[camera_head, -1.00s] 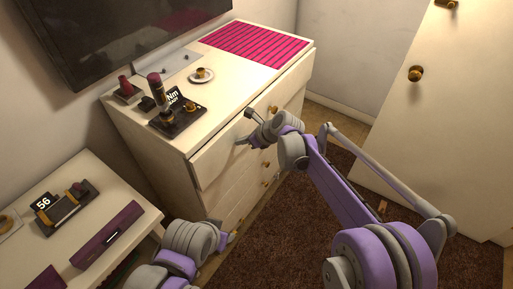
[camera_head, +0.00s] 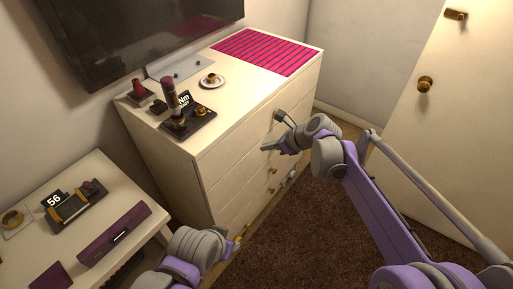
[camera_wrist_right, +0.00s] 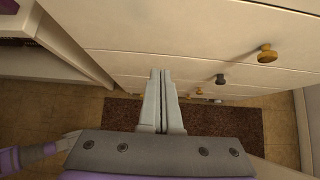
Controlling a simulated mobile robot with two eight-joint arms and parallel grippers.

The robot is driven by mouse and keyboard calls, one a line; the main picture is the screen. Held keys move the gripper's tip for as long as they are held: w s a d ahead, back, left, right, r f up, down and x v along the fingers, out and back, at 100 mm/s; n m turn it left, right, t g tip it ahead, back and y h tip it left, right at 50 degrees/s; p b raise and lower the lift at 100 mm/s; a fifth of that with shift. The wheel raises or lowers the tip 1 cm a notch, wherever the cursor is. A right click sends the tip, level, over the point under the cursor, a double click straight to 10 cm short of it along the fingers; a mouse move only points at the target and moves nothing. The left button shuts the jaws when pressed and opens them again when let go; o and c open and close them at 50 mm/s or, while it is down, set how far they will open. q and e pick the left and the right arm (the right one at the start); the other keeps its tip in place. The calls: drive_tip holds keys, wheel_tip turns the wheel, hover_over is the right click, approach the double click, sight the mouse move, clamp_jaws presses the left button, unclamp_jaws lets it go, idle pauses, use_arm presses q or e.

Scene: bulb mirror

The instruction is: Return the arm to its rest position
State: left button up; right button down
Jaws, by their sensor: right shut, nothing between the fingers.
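My right arm reaches in from the lower right in the head view. Its right gripper (camera_head: 268,148) is in front of the white dresser (camera_head: 215,180), near the upper drawers. In the right wrist view the right gripper's two grey fingers (camera_wrist_right: 160,74) lie side by side, shut and empty, with the drawer fronts beyond them. My left gripper (camera_head: 238,236) is low at the bottom centre of the head view, beside the small table's corner. It is small and partly hidden by its own wrist, so its jaw state is unclear.
On the dresser are a pink striped mat (camera_head: 270,50), a saucer (camera_head: 212,81) and a dark stand (camera_head: 190,124). A small white table (camera_head: 75,225) stands at left. Drawer knobs (camera_wrist_right: 267,54) stick out near the right gripper. Brown carpet (camera_head: 310,235) lies open below; a door (camera_head: 455,120) is at right.

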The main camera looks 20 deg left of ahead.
drive_tip(key=s+d+r+n+h+p, duration=0.1)
drive_tip(key=s+d+r+n, duration=0.15)
drive_tip(key=d, duration=0.25)
drive_tip(key=s+d+r+n+t+h+p, duration=0.1)
drive_tip(key=s+d+n, duration=0.1)
drive_tip(key=s+d, duration=0.15)
drive_tip(key=s+d+r+n+h, duration=0.1)
drive_tip(key=s+d+r+n, duration=0.1)
drive_tip(key=d, duration=0.4)
drive_tip(key=s+d+f+n+h+p, duration=0.2)
drive_tip(key=s+d+n, duration=0.5)
drive_tip(key=s+d, duration=0.2)
drive_tip(key=s+d+f+n+t+h+p, duration=0.1)
drive_tip(key=s+d+n+h+p, duration=0.1)
drive_tip(key=s+d+n, duration=0.6)
drive_tip(key=s+d+h, duration=0.1)
drive_tip(key=s+d, duration=0.1)
drive_tip(key=s, duration=0.1)
drive_tip(key=shift+s+d+f+t+h+p, duration=0.2)
drive_tip(key=shift+f+t+h+p, duration=0.1)
drive_tip(key=shift+f+p, duration=0.1)
